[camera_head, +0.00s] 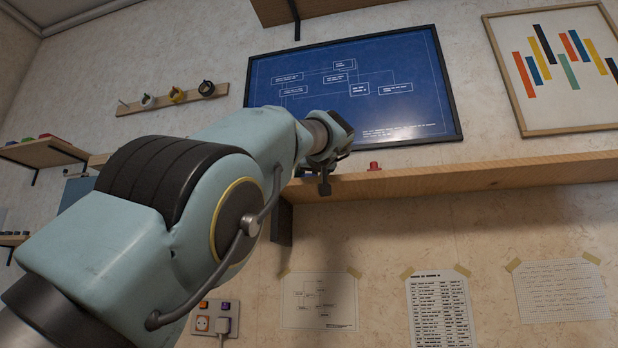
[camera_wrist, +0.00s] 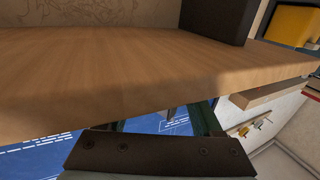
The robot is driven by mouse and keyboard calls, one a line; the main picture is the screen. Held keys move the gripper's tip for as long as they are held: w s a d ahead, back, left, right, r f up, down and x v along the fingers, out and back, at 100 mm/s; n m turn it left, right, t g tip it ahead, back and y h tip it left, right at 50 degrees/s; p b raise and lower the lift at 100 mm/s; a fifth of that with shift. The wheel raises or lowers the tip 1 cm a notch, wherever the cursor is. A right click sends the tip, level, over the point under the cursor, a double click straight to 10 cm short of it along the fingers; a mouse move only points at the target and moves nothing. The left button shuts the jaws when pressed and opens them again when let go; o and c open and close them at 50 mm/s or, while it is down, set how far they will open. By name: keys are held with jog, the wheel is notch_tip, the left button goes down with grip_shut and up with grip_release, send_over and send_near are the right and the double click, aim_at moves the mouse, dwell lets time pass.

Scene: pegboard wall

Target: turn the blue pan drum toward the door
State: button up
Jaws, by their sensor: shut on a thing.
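I cannot make out a blue pan drum or a door in either view. My gripper (camera_head: 325,186) is at the front edge of the long wooden shelf (camera_head: 450,179), at the end of my outstretched arm. In the wrist view, its dark mount plate (camera_wrist: 158,155) fills the bottom, with the shelf's wood (camera_wrist: 110,65) close above it. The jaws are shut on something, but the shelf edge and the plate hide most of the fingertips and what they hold.
A small red object (camera_head: 374,166) stands on the shelf, right of my gripper. A dark bracket (camera_head: 281,222) supports the shelf; a blueprint frame (camera_head: 400,88) hangs above. A hook rail (camera_head: 172,99) and a partly hidden blue panel (camera_head: 75,190) are at left. A power socket (camera_head: 211,318) is below.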

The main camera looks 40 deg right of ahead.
jog(key=shift+n+t+y, duration=0.3)
jog(key=shift+y, duration=0.1)
jog(key=o, duration=1.3)
jog(key=shift+s, duration=0.1)
jog(key=shift+s+a+f+b, duration=0.1)
jog(key=shift+s+a+b, duration=0.05)
jog(key=shift+s+b, duration=0.15)
jog(key=b+v, duration=0.4)
jog(key=v, duration=0.6)
jog(key=shift+b, duration=0.3)
